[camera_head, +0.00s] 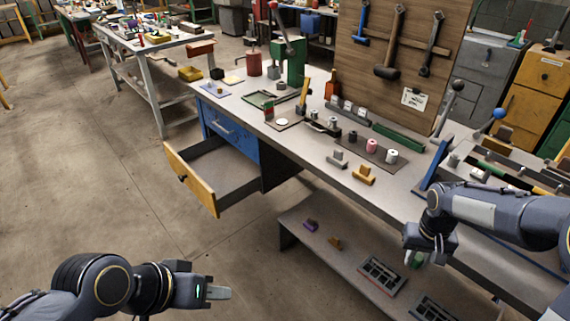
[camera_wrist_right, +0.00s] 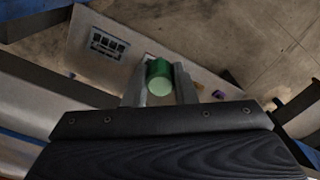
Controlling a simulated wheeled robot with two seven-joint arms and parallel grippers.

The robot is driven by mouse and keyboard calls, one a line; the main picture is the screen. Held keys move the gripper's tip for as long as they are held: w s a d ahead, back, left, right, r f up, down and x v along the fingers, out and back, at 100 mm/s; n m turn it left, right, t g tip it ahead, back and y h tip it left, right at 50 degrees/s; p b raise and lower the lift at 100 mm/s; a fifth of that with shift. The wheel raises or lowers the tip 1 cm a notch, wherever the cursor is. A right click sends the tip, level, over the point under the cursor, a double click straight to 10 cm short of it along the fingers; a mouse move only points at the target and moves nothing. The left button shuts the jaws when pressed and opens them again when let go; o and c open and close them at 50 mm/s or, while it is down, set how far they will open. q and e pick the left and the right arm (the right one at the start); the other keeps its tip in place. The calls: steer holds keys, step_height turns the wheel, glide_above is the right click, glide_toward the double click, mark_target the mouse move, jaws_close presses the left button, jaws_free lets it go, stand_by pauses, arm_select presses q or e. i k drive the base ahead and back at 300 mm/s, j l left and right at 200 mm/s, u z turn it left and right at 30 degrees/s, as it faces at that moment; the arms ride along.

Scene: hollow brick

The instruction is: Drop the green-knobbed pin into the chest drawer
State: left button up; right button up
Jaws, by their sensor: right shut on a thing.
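The green-knobbed pin (camera_wrist_right: 159,78) is between the fingers of my right gripper (camera_wrist_right: 160,90), with its green knob showing. It also shows small in the head view (camera_head: 416,259), under the right gripper (camera_head: 415,255), in front of the workbench edge and above the lower shelf. The pin's shaft is hidden. The chest drawer (camera_head: 198,198) is pulled out at the left end of the bench, with a yellow front and a grey interior that looks empty. My left gripper (camera_head: 218,293) is low at the front left over the floor, away from the drawer; its fingers look close together.
The workbench top (camera_head: 312,140) holds spools, clamps and small blocks. A lower shelf (camera_head: 310,250) with small parts and dark trays juts out below. A tool board (camera_head: 400,50) stands behind. The floor left of the drawer is clear.

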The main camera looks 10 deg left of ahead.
mark_target(223, 173)
steer(key=i+j+u, duration=0.1)
steer(key=u, duration=0.35)
steer(key=i+u, duration=0.1)
steer(key=u, duration=0.35)
steer(key=i+u, duration=0.15)
steer(key=u, duration=0.35)
steer(key=i, duration=0.5)
